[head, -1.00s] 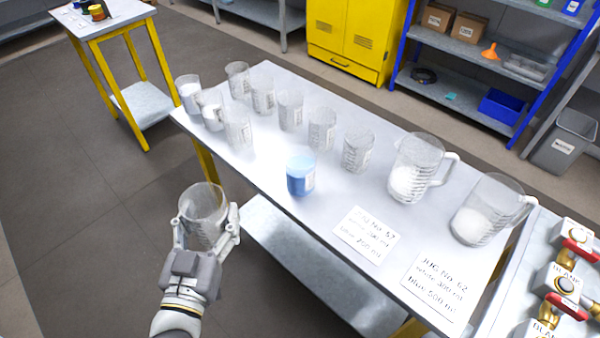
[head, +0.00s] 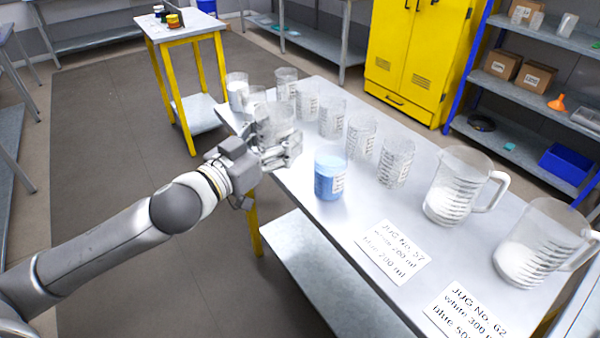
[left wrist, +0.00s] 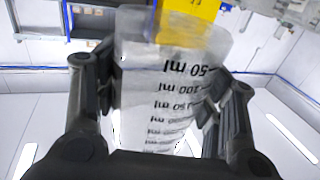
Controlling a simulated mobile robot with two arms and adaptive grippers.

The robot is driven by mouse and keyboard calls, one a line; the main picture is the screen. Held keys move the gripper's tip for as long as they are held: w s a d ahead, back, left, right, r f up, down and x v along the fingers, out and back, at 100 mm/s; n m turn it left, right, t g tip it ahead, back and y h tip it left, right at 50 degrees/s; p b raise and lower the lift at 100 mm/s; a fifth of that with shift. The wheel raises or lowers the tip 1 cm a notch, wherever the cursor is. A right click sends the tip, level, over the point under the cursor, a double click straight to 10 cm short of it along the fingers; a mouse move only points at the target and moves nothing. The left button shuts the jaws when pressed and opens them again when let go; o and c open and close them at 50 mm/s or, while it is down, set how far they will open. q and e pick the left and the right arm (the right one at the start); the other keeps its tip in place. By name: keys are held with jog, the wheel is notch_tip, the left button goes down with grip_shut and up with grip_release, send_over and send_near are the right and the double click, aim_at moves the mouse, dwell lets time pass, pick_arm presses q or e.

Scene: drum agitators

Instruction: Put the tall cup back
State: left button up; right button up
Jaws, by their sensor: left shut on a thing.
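My left gripper (head: 272,148) is shut on a clear tall cup (head: 274,120) with ml marks. It holds the cup at the near left end of the table (head: 345,225), in front of other clear cups. In the left wrist view the held cup (left wrist: 165,95) shows between the two dark fingers, with its scale facing the camera. Whether the cup's base touches the table is hidden by the gripper. My right gripper is not in view.
A cup of blue liquid (head: 329,174) stands right of my gripper. A cup with white content (head: 237,92) and clear cups (head: 361,136) stand behind. Two jugs (head: 462,187) (head: 543,240) with white content and label cards (head: 393,252) (head: 468,312) are at the right.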

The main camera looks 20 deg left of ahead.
pick_arm(q)
jog(key=shift+w+a, duration=0.5)
jog(key=shift+w, duration=0.4)
jog(key=w+f, duration=0.2)
jog(key=w, duration=0.2)
jog(key=w+d+f, duration=0.1)
jog(key=w+f, duration=0.2)
jog(key=w+f+p, duration=0.1)
jog(key=w+f, duration=0.2)
jog(key=w, duration=0.1)
jog(key=shift+w+d+f, duration=0.15)
jog(key=shift+w, duration=0.15)
jog(key=shift+w+f, duration=0.55)
jog(key=shift+f, duration=1.65)
